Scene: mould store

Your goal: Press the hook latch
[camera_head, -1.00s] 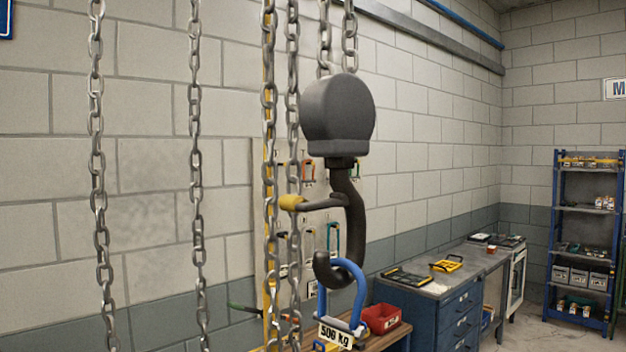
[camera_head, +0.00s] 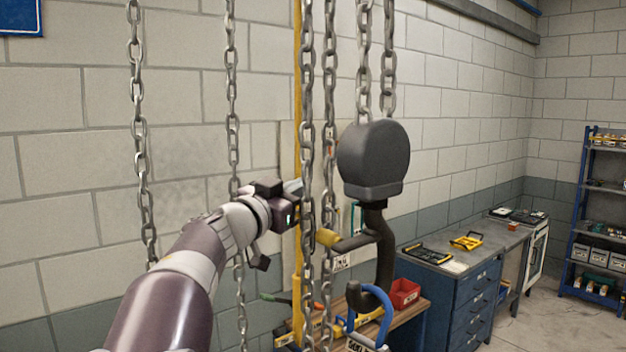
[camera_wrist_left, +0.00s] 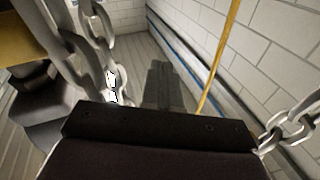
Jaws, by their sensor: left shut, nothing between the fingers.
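A dark hook (camera_head: 386,262) hangs under a black rounded block (camera_head: 373,160). Its latch (camera_head: 354,242) is a grey bar across the hook's mouth, with a yellow tip (camera_head: 327,238) at its left end. A blue shackle (camera_head: 384,318) hangs in the hook's bowl. My left gripper (camera_head: 296,190) is left of the block, above and left of the yellow tip and apart from it. Chains partly hide its front end in the head view. In the left wrist view its dark fingers (camera_wrist_left: 162,86) are together and empty. My right gripper is not in view.
Chains (camera_head: 306,120) hang close to my left gripper, and one shows at left in the left wrist view (camera_wrist_left: 95,55). A yellow pole (camera_head: 298,100) stands behind them. A bench with a red bin (camera_head: 404,293) and a blue cabinet (camera_head: 462,310) stand behind the hook.

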